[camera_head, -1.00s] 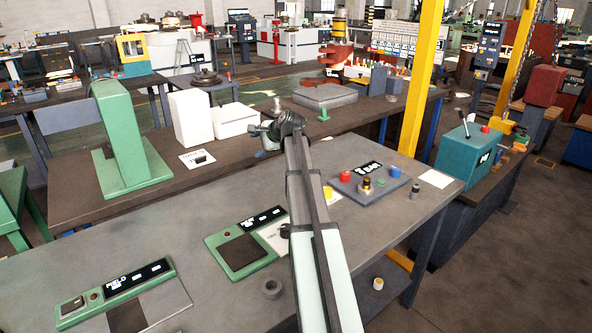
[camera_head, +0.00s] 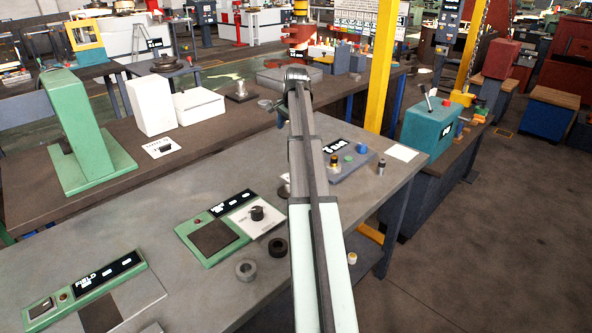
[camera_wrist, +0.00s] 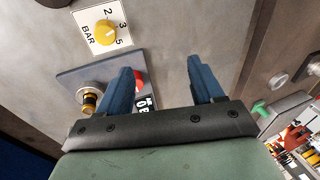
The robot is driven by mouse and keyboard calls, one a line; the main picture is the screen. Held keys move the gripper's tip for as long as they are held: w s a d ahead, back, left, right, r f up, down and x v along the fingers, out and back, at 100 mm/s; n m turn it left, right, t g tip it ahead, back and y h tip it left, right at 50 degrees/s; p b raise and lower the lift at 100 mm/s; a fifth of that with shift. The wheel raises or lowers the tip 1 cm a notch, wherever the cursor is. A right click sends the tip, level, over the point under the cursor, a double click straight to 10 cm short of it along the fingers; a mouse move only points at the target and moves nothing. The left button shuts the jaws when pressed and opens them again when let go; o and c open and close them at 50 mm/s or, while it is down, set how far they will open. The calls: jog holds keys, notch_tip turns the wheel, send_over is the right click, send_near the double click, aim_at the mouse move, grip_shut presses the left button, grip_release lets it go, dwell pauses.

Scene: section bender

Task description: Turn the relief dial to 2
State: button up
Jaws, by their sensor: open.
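In the wrist view a yellow dial knob (camera_wrist: 105,32) sits on a white plate marked BAR, with 2, 3 and 5 around it. I take it for the relief dial; I cannot tell which number its pointer meets. My gripper (camera_wrist: 161,65) is open, its two blue fingers apart with nothing between them. The dial is beyond and left of the fingers. In the head view my arm hides the dial and most of my gripper.
A grey control panel (camera_head: 350,171) with buttons and a brass-topped post (camera_wrist: 89,97) is near the left finger. A teal machine (camera_head: 427,128) stands right.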

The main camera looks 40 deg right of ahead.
jog(key=s+a+n+g+y, duration=0.1)
jog(key=s+n+g, duration=0.2)
jog(key=s, duration=0.2)
jog(key=f, duration=1.4)
jog(key=shift+s+a+f, duration=0.15)
jog(key=shift+a+f, duration=0.05)
jog(key=shift+f, duration=0.1)
jog(key=shift+c, duration=0.3)
jog(key=c, duration=1)
